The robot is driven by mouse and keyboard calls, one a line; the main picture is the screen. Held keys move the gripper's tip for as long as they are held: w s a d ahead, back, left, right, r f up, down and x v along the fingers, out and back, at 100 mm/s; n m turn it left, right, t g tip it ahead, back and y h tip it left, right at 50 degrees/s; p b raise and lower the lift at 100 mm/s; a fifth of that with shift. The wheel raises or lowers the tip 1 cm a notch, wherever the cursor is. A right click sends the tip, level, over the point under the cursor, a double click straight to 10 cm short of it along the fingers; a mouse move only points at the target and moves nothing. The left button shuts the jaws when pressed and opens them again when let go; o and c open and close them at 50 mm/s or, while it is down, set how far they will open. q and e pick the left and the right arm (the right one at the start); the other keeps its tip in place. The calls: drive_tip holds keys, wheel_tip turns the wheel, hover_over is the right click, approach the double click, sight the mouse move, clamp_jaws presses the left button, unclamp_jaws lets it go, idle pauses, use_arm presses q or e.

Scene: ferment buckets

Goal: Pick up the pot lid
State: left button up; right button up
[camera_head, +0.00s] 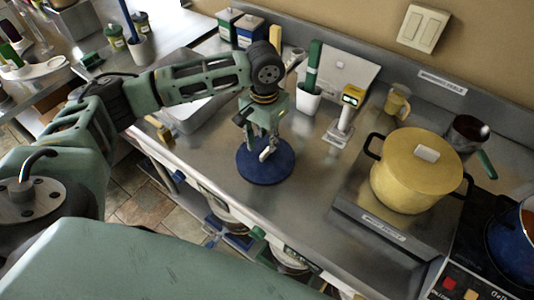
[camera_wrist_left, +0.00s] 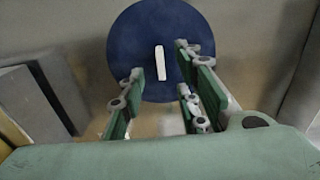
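A round dark blue pot lid (camera_head: 265,172) lies flat on the steel counter. In the left wrist view the lid (camera_wrist_left: 150,25) shows its white bar handle (camera_wrist_left: 160,63) standing out near its middle. My left gripper (camera_head: 260,146) points down over the lid and partly hides its handle in the head view. In the left wrist view its fingers (camera_wrist_left: 160,66) are spread apart, with the handle showing in the gap between them. The exact height over the handle is hard to tell. My right gripper is not in view.
A yellow pot (camera_head: 405,185) with its own lid stands on a raised plate to the right. A blue pot (camera_head: 517,250) stands at the far right. A white cup (camera_head: 308,101) and a small scale-like device (camera_head: 345,113) stand behind the lid. The counter right of the lid is clear.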

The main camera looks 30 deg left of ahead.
sight(266, 152)
use_arm(q)
wheel_tip(266, 152, down, 4)
drive_tip(key=shift+r+p, duration=0.15)
drive_tip(key=shift+p, duration=0.6)
drive_tip(key=shift+w+f, duration=0.2)
drive_tip(key=shift+f, duration=0.7)
clamp_jaws()
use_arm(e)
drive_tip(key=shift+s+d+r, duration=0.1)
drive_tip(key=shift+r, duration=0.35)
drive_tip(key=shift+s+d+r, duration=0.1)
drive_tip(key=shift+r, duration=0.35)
